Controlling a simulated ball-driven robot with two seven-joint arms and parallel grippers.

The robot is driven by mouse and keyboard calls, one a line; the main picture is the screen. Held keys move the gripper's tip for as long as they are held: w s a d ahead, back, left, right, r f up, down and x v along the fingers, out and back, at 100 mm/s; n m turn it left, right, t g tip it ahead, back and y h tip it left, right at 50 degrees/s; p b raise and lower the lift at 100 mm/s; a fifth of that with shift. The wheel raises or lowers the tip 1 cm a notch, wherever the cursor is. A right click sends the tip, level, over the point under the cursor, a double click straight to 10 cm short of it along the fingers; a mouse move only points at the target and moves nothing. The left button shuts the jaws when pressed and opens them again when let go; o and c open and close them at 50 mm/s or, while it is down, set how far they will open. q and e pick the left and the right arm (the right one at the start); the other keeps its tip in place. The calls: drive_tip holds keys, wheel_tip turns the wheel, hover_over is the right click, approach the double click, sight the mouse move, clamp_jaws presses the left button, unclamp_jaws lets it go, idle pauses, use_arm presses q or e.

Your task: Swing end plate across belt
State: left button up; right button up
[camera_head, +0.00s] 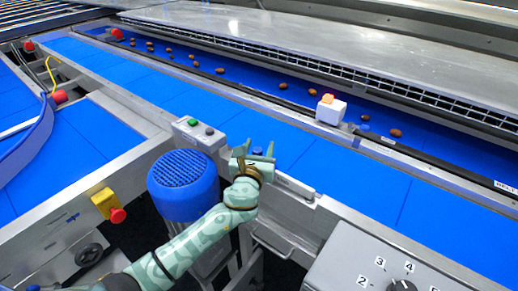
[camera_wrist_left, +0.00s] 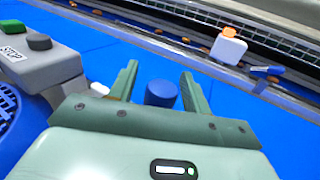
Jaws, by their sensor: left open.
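My left gripper (camera_head: 256,152) is over the near edge of the wide blue belt (camera_head: 355,180), beside the green-button box. It is open. In the left wrist view the two green fingers (camera_wrist_left: 160,72) stand on either side of a short blue knob (camera_wrist_left: 161,94), with gaps showing on both sides. The knob shows only as a small blue patch between the fingers in the head view. A narrow metal strip (camera_head: 292,186) lies along the near belt edge just right of the gripper. I cannot tell whether this strip is the end plate.
Brown dates (camera_head: 220,71) lie scattered along the far blue belt. A white box with an orange top (camera_head: 331,111) stands on the rail between the belts. A grey button box (camera_head: 198,134) and a blue motor (camera_head: 183,184) are left of my gripper. A dial panel (camera_head: 375,262) is front right.

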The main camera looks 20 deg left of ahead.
use_arm(q)
clamp_jaws()
